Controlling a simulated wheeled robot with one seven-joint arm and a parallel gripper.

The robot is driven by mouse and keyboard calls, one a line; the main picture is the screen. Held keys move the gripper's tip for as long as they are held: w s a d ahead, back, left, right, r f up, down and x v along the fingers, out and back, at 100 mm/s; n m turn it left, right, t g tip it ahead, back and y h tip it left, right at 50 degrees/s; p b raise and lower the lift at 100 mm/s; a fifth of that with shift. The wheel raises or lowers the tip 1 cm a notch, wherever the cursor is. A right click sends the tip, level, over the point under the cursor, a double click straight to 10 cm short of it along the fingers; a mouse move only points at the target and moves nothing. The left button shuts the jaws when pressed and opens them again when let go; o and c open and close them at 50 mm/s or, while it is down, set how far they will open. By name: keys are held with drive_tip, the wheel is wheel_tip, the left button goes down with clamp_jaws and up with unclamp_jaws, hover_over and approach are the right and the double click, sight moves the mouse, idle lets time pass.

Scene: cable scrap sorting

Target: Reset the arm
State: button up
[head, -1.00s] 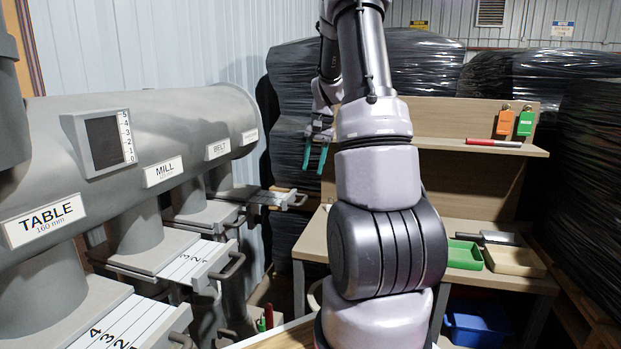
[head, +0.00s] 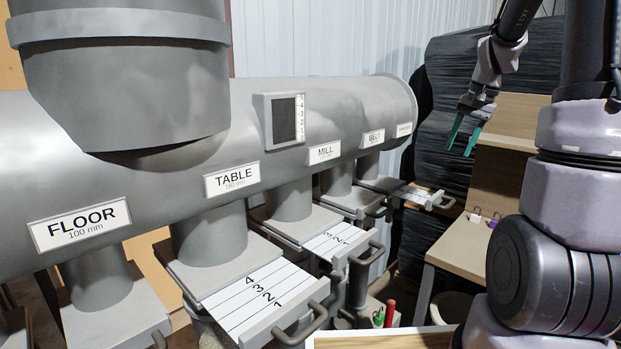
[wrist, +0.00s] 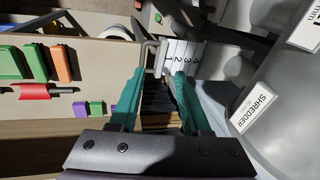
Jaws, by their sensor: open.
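My gripper (head: 461,148) hangs from my raised arm at the upper right of the head view. Its teal fingers point down, spread apart, with nothing between them. It is in front of the black-wrapped stack and left of the wooden workbench's back panel. In the wrist view my gripper (wrist: 157,85) also shows open and empty. Beyond its fingers is a numbered slide gate (wrist: 181,53), with the SHREDDER label (wrist: 253,107) to the right.
A large grey duct (head: 350,115) with labelled branches and numbered slide gates (head: 262,295) fills the left and middle. The workbench (head: 455,252) stands at the right. Orange and green tags (wrist: 61,63) hang on its panel in the wrist view. Black-wrapped stacks (head: 440,80) stand behind.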

drive_tip(key=s+a+r+n+t, duration=0.2)
drive_tip(key=s+a+r, duration=0.3)
drive_tip(key=s+a, duration=0.3)
drive_tip(key=s+a+r+n+t, duration=0.1)
drive_tip(key=s+a+r, duration=0.4)
drive_tip(key=s, duration=0.9)
drive_tip(key=a+t, duration=0.1)
drive_tip(key=a, duration=0.2)
drive_tip(key=shift+n+t+y, duration=0.3)
drive_tip(key=shift+n, duration=0.1)
idle(1.7)
